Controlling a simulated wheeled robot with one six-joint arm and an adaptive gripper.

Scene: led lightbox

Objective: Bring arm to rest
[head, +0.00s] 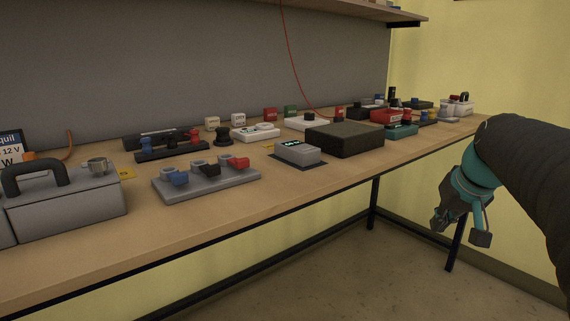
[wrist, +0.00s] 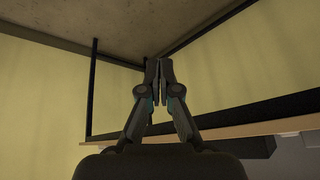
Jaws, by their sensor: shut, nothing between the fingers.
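My gripper (head: 461,227) hangs at the right in the head view, off the front edge of the workbench (head: 230,215) and below its top. It points downward and left, apart from everything on the bench. In the wrist view my gripper (wrist: 158,70) has its two fingertips together, with nothing between them. My dark arm comes in from the right edge of the head view.
The bench holds a grey case with a black handle (head: 66,208), a grey block with coloured knobs (head: 206,180), a small display box (head: 297,152) and a dark box (head: 345,139). A black bench leg (head: 374,203) stands left of my gripper. The floor (head: 340,270) in front is clear.

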